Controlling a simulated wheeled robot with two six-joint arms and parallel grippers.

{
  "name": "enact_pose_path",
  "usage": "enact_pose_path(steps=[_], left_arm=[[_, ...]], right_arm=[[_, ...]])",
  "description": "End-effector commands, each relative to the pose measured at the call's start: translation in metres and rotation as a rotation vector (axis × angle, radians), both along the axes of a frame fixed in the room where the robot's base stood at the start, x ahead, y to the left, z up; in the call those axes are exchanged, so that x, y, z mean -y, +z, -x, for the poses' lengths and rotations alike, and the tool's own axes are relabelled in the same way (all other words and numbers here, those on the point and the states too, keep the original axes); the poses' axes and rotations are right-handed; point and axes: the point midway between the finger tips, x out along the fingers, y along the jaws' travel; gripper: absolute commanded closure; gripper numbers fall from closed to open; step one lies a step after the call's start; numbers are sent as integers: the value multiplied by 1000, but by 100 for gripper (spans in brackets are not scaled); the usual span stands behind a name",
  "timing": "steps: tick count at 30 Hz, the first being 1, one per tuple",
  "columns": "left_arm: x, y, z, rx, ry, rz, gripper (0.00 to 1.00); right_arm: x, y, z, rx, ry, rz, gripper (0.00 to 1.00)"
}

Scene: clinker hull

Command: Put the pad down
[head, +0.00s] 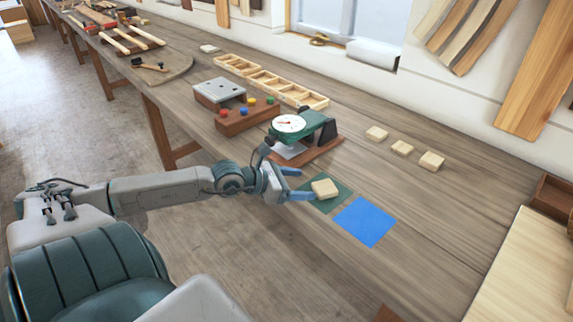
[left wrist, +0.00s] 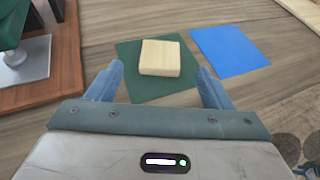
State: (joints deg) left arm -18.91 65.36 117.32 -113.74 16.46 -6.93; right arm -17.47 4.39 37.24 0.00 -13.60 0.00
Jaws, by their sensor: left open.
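The pad, a pale wooden block (head: 325,189), lies on a dark green square (head: 333,205) on the bench. In the left wrist view the block (left wrist: 160,58) sits on the green square (left wrist: 131,82), just beyond my fingertips. My left gripper (head: 292,183) is open, with its blue fingers (left wrist: 160,82) apart and nothing between them. A blue square (head: 364,222) lies next to the green one and looks bare; it also shows in the left wrist view (left wrist: 230,51). My right gripper is not in view.
A green dial gauge (head: 315,126) on a wooden base stands just behind the green square. Several pale blocks (head: 402,147) lie further back on the bench (head: 440,215). A peg block (head: 245,120) and divided wooden trays (head: 270,82) stand to the left. A pale board (head: 530,255) is at right.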

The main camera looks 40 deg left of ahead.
Motion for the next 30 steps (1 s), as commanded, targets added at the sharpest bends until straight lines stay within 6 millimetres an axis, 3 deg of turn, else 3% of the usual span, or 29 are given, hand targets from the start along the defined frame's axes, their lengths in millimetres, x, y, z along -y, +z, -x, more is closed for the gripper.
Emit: enact_pose_path(steps=[6, 12, 26, 30], left_arm=[[-8, 15, 18, -4, -3, -2, 26], [-13, 17, 28, -2, -3, 2, 26], [-13, 16, 30, 2, -1, 10, 26], [0, 24, 34, 30, 44, 167, 26]], right_arm=[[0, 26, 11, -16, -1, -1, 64], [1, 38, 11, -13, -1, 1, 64], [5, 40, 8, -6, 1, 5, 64], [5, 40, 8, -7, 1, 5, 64]])
